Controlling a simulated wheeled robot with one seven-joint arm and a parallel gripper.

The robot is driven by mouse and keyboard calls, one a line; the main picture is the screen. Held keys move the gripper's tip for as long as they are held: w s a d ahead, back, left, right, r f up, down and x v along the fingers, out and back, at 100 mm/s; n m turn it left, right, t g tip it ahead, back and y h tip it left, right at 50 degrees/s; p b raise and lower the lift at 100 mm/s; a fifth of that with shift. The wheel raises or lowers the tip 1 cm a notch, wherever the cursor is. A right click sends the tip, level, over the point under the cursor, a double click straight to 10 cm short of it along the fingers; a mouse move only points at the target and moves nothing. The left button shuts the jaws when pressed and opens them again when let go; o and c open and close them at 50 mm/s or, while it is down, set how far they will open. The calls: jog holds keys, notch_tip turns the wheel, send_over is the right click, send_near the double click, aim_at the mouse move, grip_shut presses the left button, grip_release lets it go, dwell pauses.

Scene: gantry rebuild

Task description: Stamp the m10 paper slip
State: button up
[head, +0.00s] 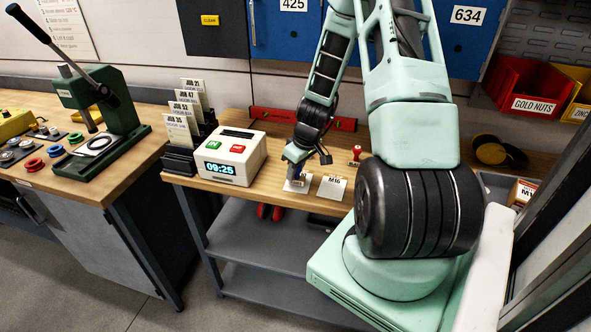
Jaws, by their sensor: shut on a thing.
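My gripper (296,166) points down at the middle of the wooden bench, directly over a white paper slip (293,187). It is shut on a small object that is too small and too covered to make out. The writing on this slip is mostly hidden, so I cannot tell its label or whether the held object touches it. A red-handled stamp (356,153) stands upright behind and to the right of the second slip.
A white time clock (231,158) reading 09:25 and a rack of job cards (184,124) stand left of my gripper. A red level (277,115) lies behind. A green press (105,115) is on the left bench. A box (522,192) sits at right.

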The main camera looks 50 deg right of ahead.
jog(key=shift+f+b, duration=0.6)
jog(key=shift+b, duration=0.1)
dwell(1.7)
jog(key=shift+r, duration=0.1)
jog(key=shift+r+p, duration=2.45)
jog(key=shift+r, duration=1)
jog(key=shift+d, duration=0.1)
